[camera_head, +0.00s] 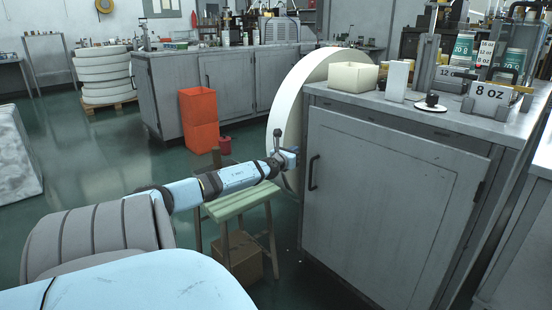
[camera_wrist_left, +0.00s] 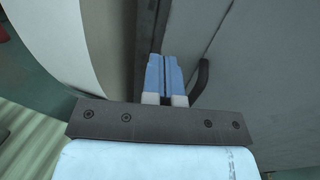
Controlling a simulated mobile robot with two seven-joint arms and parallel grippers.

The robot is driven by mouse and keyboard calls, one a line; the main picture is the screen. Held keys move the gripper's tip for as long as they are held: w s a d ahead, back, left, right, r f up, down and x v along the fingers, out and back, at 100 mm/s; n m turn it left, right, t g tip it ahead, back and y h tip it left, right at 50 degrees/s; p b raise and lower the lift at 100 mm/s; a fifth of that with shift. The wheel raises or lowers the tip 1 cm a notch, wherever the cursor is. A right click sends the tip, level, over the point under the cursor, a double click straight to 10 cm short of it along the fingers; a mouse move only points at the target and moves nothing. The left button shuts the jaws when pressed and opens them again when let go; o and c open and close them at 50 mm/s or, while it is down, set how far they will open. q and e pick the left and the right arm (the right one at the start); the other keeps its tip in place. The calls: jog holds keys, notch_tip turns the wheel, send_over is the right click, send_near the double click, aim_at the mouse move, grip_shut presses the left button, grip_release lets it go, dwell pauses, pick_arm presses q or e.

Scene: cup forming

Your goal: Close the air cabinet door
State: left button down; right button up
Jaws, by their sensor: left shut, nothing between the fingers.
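The air cabinet is the grey metal cabinet at the right of the head view, and its door (camera_head: 385,205) looks flush with the frame. A dark handle (camera_head: 313,172) sits at the door's left edge. My left gripper (camera_head: 294,153) is shut and empty, just left of the handle near the cabinet's front left edge. In the left wrist view the closed blue fingers (camera_wrist_left: 167,75) point at the door's edge, with the handle (camera_wrist_left: 201,80) just right of them. I cannot tell whether the fingers touch the cabinet. My right gripper is not in view.
A large white roll (camera_head: 290,100) stands against the cabinet's left side. A green-topped stool (camera_head: 240,203) is under my left arm, with a cardboard box (camera_head: 243,258) beneath it. Orange bins (camera_head: 199,120) stand farther back. A cream container (camera_head: 352,77) and an "8 OZ" sign (camera_head: 490,96) are on the cabinet top.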

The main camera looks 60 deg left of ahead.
pick_arm(q)
jog(key=s+d+p, duration=0.2)
jog(key=s, duration=0.5)
jog(key=shift+s, duration=0.25)
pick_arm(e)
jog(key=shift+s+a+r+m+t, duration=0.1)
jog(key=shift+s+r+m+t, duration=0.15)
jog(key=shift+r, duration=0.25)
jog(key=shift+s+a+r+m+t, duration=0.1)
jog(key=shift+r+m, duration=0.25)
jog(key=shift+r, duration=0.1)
